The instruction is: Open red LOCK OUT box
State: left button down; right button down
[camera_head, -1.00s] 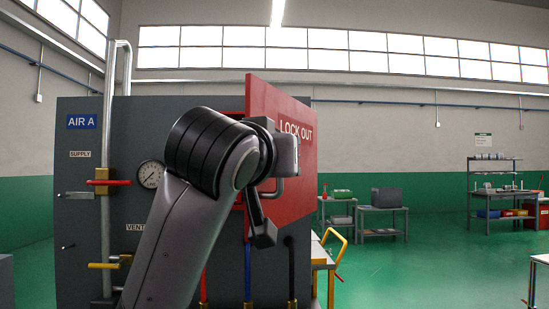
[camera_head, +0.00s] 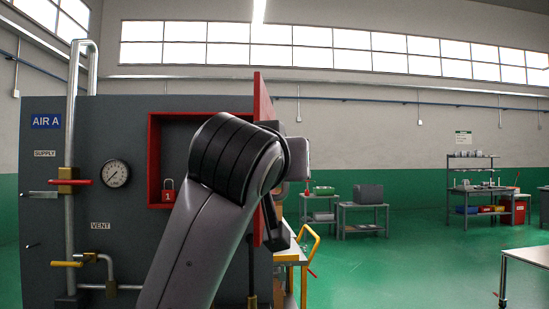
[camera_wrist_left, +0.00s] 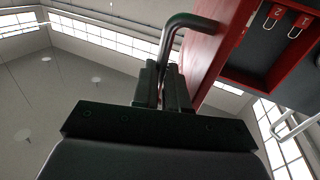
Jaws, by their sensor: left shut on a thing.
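The red LOCK OUT box (camera_head: 153,160) is set in the grey panel, its interior exposed. Its red door (camera_head: 258,95) is swung out, seen nearly edge-on in the head view. A red padlock (camera_head: 168,191) marked 1 is inside; in the left wrist view, red padlocks (camera_wrist_left: 297,26) hang in the box. My left gripper (camera_wrist_left: 164,88) is shut on the grey door handle (camera_wrist_left: 178,28). In the head view my left arm and wrist cover the right part of the box and hide the handle. My right gripper is not in view.
The panel (camera_head: 100,130) carries pipes, a gauge (camera_head: 116,173), a red-handled valve (camera_head: 68,182) and a yellow-handled valve (camera_head: 67,264). A cart with a yellow handle (camera_head: 308,242) stands just right of the panel. Open green floor lies beyond.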

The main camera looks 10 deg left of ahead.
pick_arm(q)
jog(key=shift+w+d, duration=0.2)
jog(key=shift+d, duration=0.6)
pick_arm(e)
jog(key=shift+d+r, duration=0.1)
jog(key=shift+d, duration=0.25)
pick_arm(q)
jog(key=c, duration=1.2)
grip_release()
